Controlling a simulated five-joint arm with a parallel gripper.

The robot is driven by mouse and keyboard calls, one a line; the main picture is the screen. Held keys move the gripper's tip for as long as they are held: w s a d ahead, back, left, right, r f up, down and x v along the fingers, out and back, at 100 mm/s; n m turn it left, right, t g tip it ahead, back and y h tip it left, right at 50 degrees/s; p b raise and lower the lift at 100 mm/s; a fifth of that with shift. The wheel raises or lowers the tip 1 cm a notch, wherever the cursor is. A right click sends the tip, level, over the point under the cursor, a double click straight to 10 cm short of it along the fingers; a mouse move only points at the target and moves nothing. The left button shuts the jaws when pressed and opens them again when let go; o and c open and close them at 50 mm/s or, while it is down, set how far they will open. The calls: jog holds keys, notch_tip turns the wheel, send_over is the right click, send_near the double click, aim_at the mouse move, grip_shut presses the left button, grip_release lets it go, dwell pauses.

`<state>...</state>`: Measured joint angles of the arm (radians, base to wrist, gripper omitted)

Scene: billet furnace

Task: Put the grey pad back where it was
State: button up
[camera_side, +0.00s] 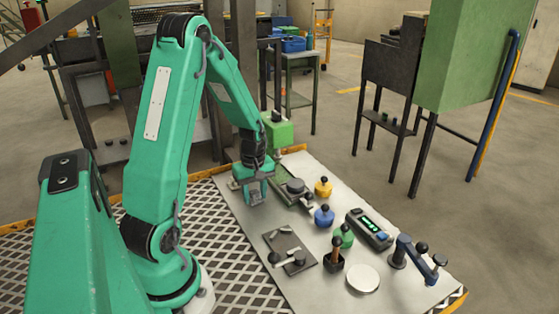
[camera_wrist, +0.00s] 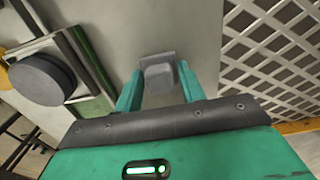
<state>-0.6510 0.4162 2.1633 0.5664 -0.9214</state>
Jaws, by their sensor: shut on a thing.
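The grey pad (camera_wrist: 160,76) is a small block between the two teal fingers of my gripper (camera_wrist: 159,90) in the wrist view. My gripper is shut on it. In the side view my gripper (camera_side: 254,192) points down over the far left part of the light work table (camera_side: 235,208), with a bit of the grey pad (camera_side: 254,198) showing at its fingertips. I cannot tell whether the pad touches the table. A green fixture with a dark round disc (camera_side: 296,187) is just right of my gripper; the disc (camera_wrist: 40,80) is at left in the wrist view.
A yellow knobbed piece (camera_side: 323,187), a blue one (camera_side: 324,217) and a green one (camera_side: 343,238) stand to the right. A display box (camera_side: 369,230), dark plate (camera_side: 290,251), white disc (camera_side: 363,279) and blue lever (camera_side: 415,262) are nearer. Bare table lies in front of my gripper.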

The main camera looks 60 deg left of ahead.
aim_at(255, 192)
jog(key=shift+f, duration=0.15)
jog(key=o, duration=0.9)
jog(key=shift+o, duration=0.2)
notch_tip(255, 192, up, 12)
jog(key=shift+r, duration=0.2)
dwell(0.4)
